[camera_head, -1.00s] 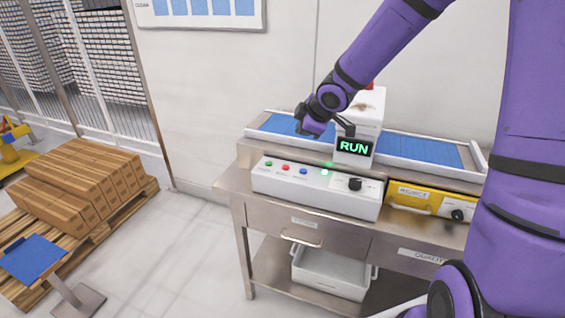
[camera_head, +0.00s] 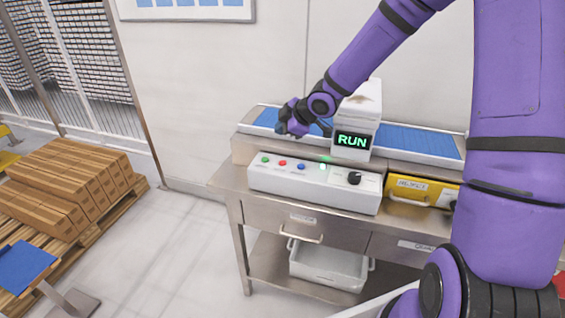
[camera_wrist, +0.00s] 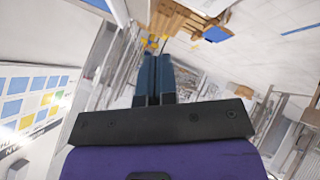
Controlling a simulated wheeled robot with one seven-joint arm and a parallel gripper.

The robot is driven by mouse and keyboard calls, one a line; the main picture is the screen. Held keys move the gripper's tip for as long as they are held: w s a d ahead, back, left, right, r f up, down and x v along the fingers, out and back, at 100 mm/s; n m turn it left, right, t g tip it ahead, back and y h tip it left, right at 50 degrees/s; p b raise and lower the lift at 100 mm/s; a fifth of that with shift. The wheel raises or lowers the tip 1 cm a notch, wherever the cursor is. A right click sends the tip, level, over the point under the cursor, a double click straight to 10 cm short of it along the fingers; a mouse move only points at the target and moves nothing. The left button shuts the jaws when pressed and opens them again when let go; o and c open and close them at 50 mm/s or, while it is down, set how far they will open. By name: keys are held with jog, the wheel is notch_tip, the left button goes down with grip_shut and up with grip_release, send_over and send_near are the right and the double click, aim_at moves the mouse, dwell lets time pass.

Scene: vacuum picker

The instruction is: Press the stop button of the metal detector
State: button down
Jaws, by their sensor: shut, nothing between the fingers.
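The metal detector is a white box (camera_head: 362,105) over a blue conveyor belt (camera_head: 420,141), with a display (camera_head: 352,141) reading RUN in green. In front of it is a white control panel (camera_head: 315,190) with a green button (camera_head: 265,160), a red button (camera_head: 283,163), a blue button (camera_head: 301,167), a lit white-green spot (camera_head: 322,167) and a black knob (camera_head: 354,178). My gripper (camera_head: 281,128) is above the belt's left part, behind and above the buttons, apart from them. The wrist view shows its fingers (camera_wrist: 155,75) together and empty, pointing away from the panel.
A yellow REJECT box (camera_head: 425,190) stands right of the panel on the steel table (camera_head: 228,179). A white bin (camera_head: 328,268) is on the lower shelf. Cartons (camera_head: 65,190) on a pallet stand at left. The floor between is clear.

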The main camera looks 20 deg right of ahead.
aim_at(282, 163)
jog(key=shift+f, duration=4.2)
jog(key=shift+f, duration=0.15)
jog(key=shift+f, duration=0.25)
jog(key=shift+f, duration=0.35)
jog(key=shift+r, duration=0.75)
jog(key=shift+r, duration=2.55)
